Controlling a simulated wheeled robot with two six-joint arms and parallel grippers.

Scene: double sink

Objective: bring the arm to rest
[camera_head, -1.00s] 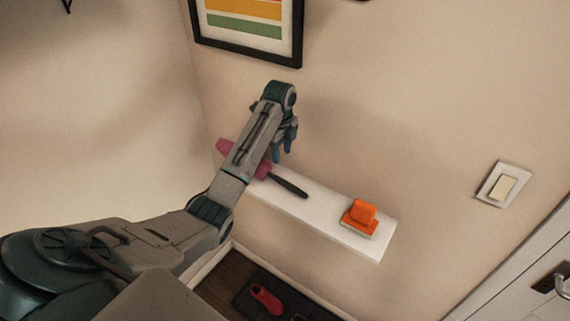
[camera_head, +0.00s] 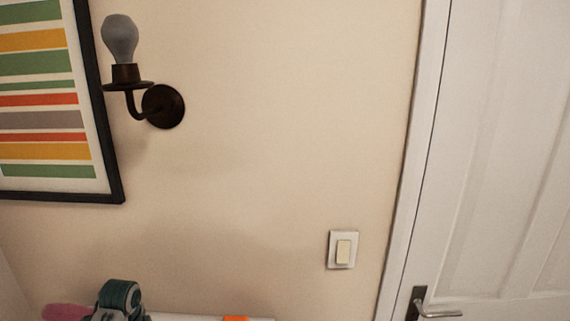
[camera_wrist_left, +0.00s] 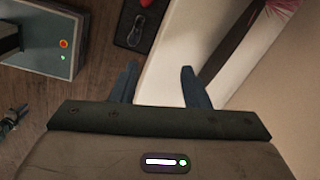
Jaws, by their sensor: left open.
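My left gripper (camera_wrist_left: 158,84) shows in the left wrist view with its two blue fingers apart and nothing between them. It is above the white shelf (camera_wrist_left: 166,62). In the head view only a teal and grey joint of my left arm (camera_head: 118,297) shows at the bottom edge; the gripper itself is out of that picture. A duster's dark handle (camera_wrist_left: 232,43) and pink head (camera_wrist_left: 284,5) lie beyond the right finger. My right gripper cannot be made out in either view.
The head view shows a framed striped picture (camera_head: 45,105), wall lamp (camera_head: 122,70), light switch (camera_head: 343,250) and white door (camera_head: 500,150). The shelf's pink thing (camera_head: 66,312) and orange thing (camera_head: 236,318) are cut off below. A red shoe (camera_wrist_left: 146,3) and dark mat (camera_wrist_left: 133,28) lie on the floor.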

